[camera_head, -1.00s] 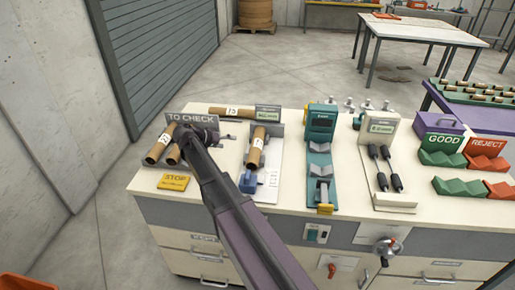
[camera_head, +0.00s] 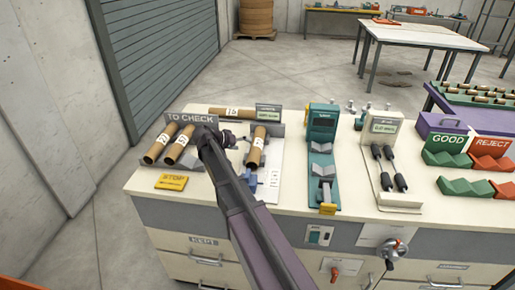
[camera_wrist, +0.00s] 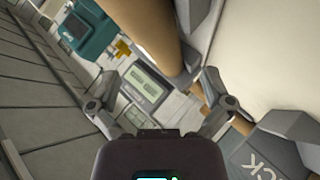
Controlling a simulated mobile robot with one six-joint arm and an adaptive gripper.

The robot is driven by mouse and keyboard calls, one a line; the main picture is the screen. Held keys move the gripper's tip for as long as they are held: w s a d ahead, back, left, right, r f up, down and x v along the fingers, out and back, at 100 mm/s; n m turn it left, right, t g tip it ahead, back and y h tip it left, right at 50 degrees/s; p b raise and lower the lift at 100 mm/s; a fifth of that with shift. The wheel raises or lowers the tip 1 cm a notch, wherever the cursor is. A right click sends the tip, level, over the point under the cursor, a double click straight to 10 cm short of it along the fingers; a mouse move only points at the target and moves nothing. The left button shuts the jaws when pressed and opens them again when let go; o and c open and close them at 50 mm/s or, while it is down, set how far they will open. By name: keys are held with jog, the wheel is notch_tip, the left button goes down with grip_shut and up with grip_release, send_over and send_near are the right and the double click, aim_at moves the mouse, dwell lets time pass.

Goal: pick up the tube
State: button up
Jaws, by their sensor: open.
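Two brown cardboard tubes with white labels, a left one (camera_head: 160,143) and a right one (camera_head: 179,145), lie tilted in the TO CHECK rack (camera_head: 191,119). A third tube (camera_head: 258,145) rests on the white fixture to the right, and another (camera_head: 231,111) lies crosswise behind. My gripper (camera_head: 226,139) is between the rack and the third tube, partly hidden by my arm. In the wrist view my gripper (camera_wrist: 160,85) is open, its fingers spread. A large brown tube (camera_wrist: 148,35) crosses the upper part of that view; I cannot tell which tube it is.
A yellow STOP plate (camera_head: 172,182) lies at the bench's front left. A teal device (camera_head: 321,150) stands right of the fixture, then a gauge with black handles (camera_head: 385,150). Green GOOD (camera_head: 447,144) and red REJECT (camera_head: 488,146) holders are at the right.

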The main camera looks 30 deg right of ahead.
aim_at(253, 144)
jog(key=shift+r+b+x, duration=0.2)
jog(key=shift+b+x, duration=0.95)
jog(key=shift+x, duration=1.5)
jog(key=shift+w, duration=0.1)
jog(key=shift+c, duration=0.2)
jog(key=shift+r, duration=0.1)
jog(key=c, duration=1.1)
